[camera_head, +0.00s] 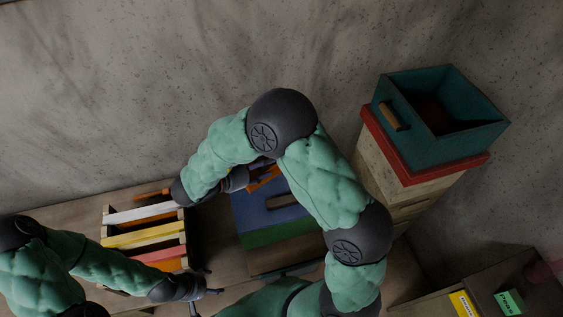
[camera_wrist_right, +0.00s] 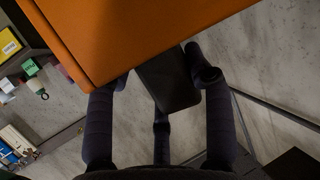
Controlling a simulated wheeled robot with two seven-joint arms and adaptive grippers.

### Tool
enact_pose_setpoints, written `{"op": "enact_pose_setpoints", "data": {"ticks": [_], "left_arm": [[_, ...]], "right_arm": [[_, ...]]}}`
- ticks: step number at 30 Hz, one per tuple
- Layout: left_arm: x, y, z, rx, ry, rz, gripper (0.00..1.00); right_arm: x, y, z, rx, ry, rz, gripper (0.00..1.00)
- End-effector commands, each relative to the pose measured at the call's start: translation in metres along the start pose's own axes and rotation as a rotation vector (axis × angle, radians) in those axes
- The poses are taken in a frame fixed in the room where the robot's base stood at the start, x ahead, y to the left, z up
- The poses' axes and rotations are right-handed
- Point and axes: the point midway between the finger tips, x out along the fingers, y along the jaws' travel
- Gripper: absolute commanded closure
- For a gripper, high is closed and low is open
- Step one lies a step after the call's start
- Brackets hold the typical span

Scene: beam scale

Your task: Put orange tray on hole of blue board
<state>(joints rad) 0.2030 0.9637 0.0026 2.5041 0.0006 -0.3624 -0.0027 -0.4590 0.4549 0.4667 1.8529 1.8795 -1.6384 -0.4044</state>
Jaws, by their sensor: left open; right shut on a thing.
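The blue board (camera_head: 285,213) lies in the middle of the head view, with a dark slot-shaped hole in it; my right arm covers its right part. The orange tray (camera_head: 263,178) shows as a small piece at the board's upper left edge. In the right wrist view the tray (camera_wrist_right: 140,35) fills the top as a flat orange panel. My right gripper (camera_head: 246,176) is shut on the tray, its dark fingers at the tray's edge. I cannot tell whether the tray touches the board. My left gripper (camera_head: 207,290) is open and empty, at the lower left, apart from the board.
A wooden rack (camera_head: 106,232) with white, yellow, red and orange bars stands left of the board. A green strip (camera_head: 275,234) runs along the board's front. A teal open box (camera_head: 470,135) tops a red and beige stack at right. Labelled blocks (camera_head: 508,302) lie lower right.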

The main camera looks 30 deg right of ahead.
Motion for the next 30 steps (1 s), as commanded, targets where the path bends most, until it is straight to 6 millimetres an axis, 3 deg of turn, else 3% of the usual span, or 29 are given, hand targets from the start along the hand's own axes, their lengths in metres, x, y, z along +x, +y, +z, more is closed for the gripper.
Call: {"op": "enact_pose_setpoints", "data": {"ticks": [7,13,25,30], "left_arm": [[0.002,-0.001,-0.001,0.0,0.001,0.0,0.27],[0.006,-0.002,-0.001,0.0,0.001,0.0,0.27],[0.008,-0.003,-0.001,0.0,0.001,0.0,0.27],[0.01,-0.003,-0.001,0.0,0.001,0.0,0.27]], "right_arm": [[0.059,-0.008,0.002,0.001,0.0,0.004,0.94],[0.095,-0.013,0.023,-0.001,0.0,0.003,0.94],[0.123,-0.017,0.038,0.001,0.0,0.0,0.94],[0.132,-0.017,0.061,-0.002,0.0,0.0,0.94]]}}
